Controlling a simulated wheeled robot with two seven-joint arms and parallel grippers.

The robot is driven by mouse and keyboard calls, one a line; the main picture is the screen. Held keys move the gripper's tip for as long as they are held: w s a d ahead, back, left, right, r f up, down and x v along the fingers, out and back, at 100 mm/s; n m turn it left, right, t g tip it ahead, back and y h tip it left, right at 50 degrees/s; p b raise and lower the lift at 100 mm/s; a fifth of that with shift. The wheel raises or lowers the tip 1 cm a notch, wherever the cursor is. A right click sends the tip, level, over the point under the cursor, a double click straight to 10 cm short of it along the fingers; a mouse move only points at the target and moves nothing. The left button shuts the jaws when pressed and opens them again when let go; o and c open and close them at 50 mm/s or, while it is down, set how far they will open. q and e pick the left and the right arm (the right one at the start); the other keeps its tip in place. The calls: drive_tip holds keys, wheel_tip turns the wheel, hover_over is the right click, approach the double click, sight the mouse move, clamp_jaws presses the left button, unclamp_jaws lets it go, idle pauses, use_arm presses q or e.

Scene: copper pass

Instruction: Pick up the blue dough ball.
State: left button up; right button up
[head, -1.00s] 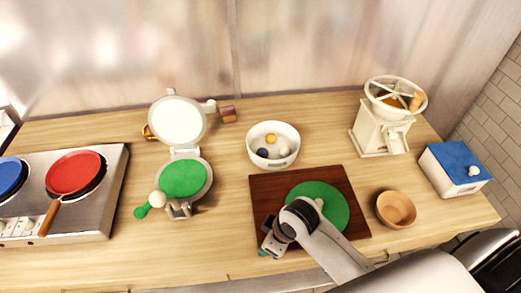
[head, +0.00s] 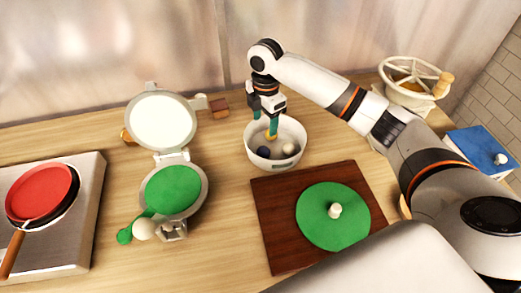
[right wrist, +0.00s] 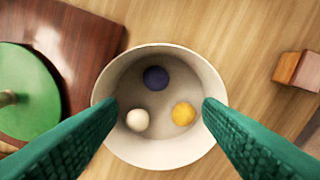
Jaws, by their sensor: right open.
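The blue dough ball (head: 263,152) lies in the white bowl (head: 262,163), together with a white ball (head: 289,149) and a yellow ball (head: 271,136). In the right wrist view the blue ball (right wrist: 155,77) lies toward the top of the bowl, the white one (right wrist: 137,120) at the lower left and the yellow one (right wrist: 183,114) at the lower right. My right gripper (head: 271,128) points down over the bowl, open, with green fingers and nothing between them. In the wrist view its fingers stand at both sides of the bowl. My left gripper is out of view.
A brown board (head: 282,243) with a green disc (head: 318,229) lies in front of the bowl. An open press (head: 160,122) with a green plate stands to the left, beside a stove with a red pan (head: 40,192). A mill (head: 408,94) stands at the back right.

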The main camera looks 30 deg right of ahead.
drive_tip(key=p, duration=0.2)
hover_over(263, 156)
drive_tip(key=f, duration=0.6)
drive_tip(key=shift+w+d, duration=0.25)
drive_tip(key=shift+d, duration=0.15)
drive_tip(key=shift+a+f+p, duration=0.1)
drive_tip(key=shift+f+p, duration=0.2)
drive_tip(key=shift+f, duration=0.2)
drive_tip(key=f, duration=0.1)
drive_tip(key=f+p, duration=0.1)
drive_tip(key=f, duration=0.1)
drive_tip(key=shift+s+a+f, duration=0.25)
drive_tip(key=shift+s+f, duration=0.05)
drive_tip(key=shift+f, duration=0.5)
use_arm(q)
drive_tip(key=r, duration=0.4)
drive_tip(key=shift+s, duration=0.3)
use_arm(e)
drive_tip(key=c, duration=1.1)
